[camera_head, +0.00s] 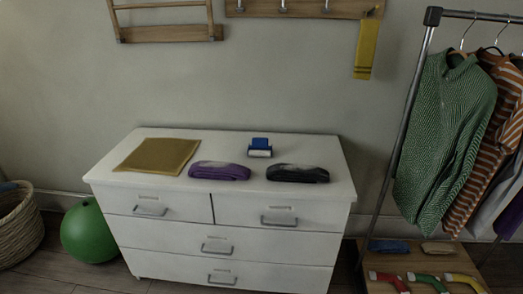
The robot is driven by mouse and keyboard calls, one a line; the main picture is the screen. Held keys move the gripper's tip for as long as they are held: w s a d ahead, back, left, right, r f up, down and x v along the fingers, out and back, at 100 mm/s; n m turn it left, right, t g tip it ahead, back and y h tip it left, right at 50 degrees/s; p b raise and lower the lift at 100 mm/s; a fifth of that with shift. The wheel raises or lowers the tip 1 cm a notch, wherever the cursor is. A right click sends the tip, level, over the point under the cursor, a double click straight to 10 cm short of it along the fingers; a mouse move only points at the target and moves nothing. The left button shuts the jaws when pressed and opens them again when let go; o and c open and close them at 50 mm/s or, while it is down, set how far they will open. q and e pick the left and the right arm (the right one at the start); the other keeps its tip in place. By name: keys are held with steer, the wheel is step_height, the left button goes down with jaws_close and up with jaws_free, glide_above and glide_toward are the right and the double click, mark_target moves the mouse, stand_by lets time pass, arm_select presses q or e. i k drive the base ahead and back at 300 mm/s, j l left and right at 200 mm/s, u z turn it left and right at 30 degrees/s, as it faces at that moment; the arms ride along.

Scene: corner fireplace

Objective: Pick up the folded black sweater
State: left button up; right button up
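A folded black sweater (297,174) lies on top of the white dresser (225,147), near its front right corner. It is a low dark bundle with a lighter grey patch on its upper side. A similar folded purple garment (219,172) lies to its left, with a gap between them. A small blue and white object (260,147) stands behind and between the two. Neither of my grippers shows in the head view.
A flat mustard cloth (158,155) lies at the dresser's left. A metal clothes rack (408,90) with hanging garments stands to the right, its wooden base (440,264) holding small items. A green ball (89,232) and woven basket (19,226) are on the floor at left.

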mark_target(305, 172)
steer(key=i+l, duration=0.15)
steer(key=i, duration=0.5)
steer(key=i+l, duration=0.15)
steer(key=i, duration=0.45)
steer(key=k, duration=0.45)
